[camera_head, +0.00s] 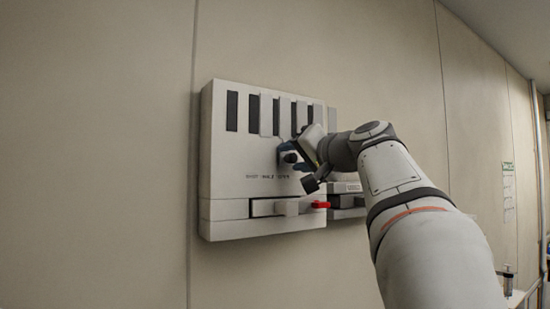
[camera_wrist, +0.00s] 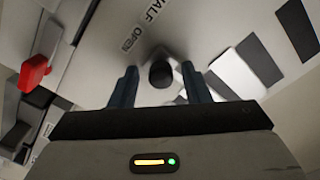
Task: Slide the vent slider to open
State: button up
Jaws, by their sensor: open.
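The vent panel (camera_head: 225,160) is a pale box on the wall with a row of dark slots and pale slats among them. The vent slider's dark round knob (camera_head: 290,157) sticks out below the slots, close to the OPEN end of the printed labels (camera_head: 267,177). My gripper (camera_wrist: 157,76) is open, with one blue finger on each side of the knob (camera_wrist: 161,74). Gaps show between fingers and knob in the wrist view. My gripper and wrist hide the panel's right part in the head view.
Below the slots, a lower pale block (camera_head: 292,208) sits in a dark track. A red tab (camera_head: 321,204) is at its right, also seen at left in the wrist view (camera_wrist: 34,73). The bare wall (camera_head: 100,150) left of the panel is clear.

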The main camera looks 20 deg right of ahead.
jog(key=shift+d, duration=0.1)
jog(key=shift+s+d+f, duration=0.1)
jog(key=shift+s, duration=0.2)
jog(key=s+d+b, duration=0.1)
jog(key=s+b, duration=0.2)
jog(key=s, duration=0.4)
dwell(0.3)
